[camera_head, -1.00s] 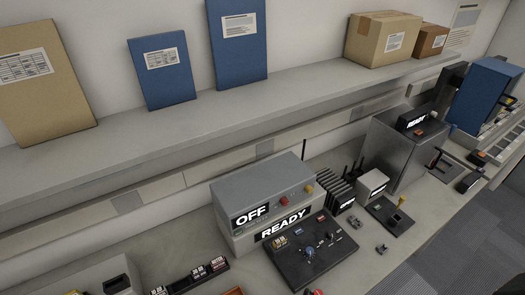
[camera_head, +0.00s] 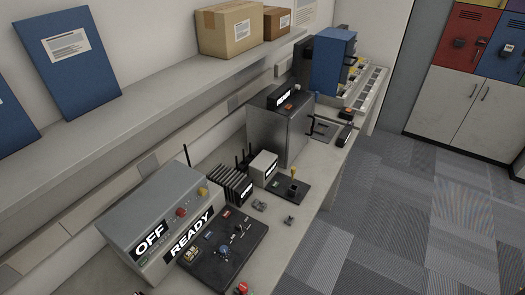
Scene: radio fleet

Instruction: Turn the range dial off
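A grey radio box (camera_head: 165,199) stands on the bench at the lower left, with an "OFF" sign and a "READY" sign on its front. A red knob (camera_head: 181,212) and a yellow knob (camera_head: 203,191) sit on its top. A black control panel (camera_head: 248,256) lies in front of it, with a small blue dial (camera_head: 224,249), several switches and pale buttons. I cannot tell which control is the range dial or read its setting. Neither of my grippers is in view.
Black finned units, a small white box (camera_head: 263,168) and a tall grey cabinet (camera_head: 279,134) stand farther along the bench. A shelf above holds blue binders (camera_head: 68,62) and cardboard boxes (camera_head: 229,28). Open carpet (camera_head: 375,215) lies to the right, with lockers (camera_head: 462,88) beyond.

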